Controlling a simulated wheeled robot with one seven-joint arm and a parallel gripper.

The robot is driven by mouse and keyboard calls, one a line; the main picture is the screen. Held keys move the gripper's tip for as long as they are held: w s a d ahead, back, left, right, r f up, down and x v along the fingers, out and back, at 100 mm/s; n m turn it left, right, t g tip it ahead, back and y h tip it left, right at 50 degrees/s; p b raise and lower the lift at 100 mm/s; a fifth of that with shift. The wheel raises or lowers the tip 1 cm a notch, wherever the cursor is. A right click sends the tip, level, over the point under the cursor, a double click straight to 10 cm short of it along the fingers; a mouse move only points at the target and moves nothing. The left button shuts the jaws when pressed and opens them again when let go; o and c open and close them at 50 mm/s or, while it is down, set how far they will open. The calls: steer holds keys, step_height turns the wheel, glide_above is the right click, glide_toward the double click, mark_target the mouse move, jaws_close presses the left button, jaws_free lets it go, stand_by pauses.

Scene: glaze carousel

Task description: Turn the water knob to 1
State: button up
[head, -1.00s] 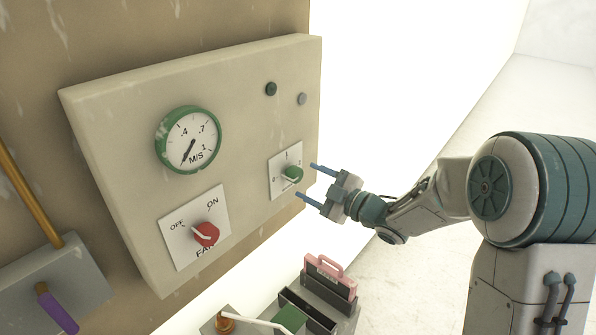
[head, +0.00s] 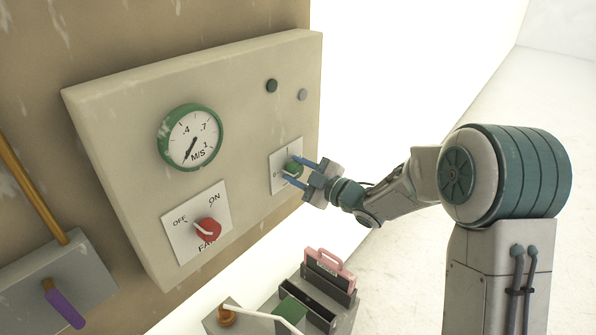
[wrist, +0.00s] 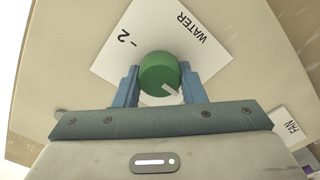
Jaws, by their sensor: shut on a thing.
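The water knob (wrist: 158,72) is green and round, with a white pointer mark, on a white plate (wrist: 110,55) lettered WATER. In the wrist view the mark points to the lower right, roughly away from the printed 2. The 0 and 1 are not visible there, with my gripper covering the near part of the plate. In the head view the knob (head: 293,167) sits at the panel's right side, with a 0 to its left. My gripper (head: 288,166) is shut on the knob, one blue finger on each side; its fingers (wrist: 160,86) also show in the wrist view.
The panel also carries a green-rimmed gauge (head: 190,137), a red fan knob (head: 208,229) and two small round buttons. A pink-handled case (head: 330,268) stands in a grey holder below. A purple-handled lever (head: 64,305) is at lower left.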

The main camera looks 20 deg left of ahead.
steer(key=shift+m, duration=0.4)
steer(key=m, duration=0.3)
steer(key=shift+w+d+m, duration=0.1)
steer(key=shift+m, duration=0.2)
steer(key=m+p, duration=0.1)
steer(key=m, duration=0.3)
steer(key=shift+r+m, duration=0.1)
steer(key=shift+m, duration=0.2)
steer(key=m+p, duration=0.2)
steer(key=m, duration=0.3)
steer(key=shift+p, duration=0.4)
steer(key=shift+m+p, duration=0.95)
steer(key=shift+m, duration=0.95)
steer(key=shift+f, duration=0.2)
steer(key=o, duration=1)
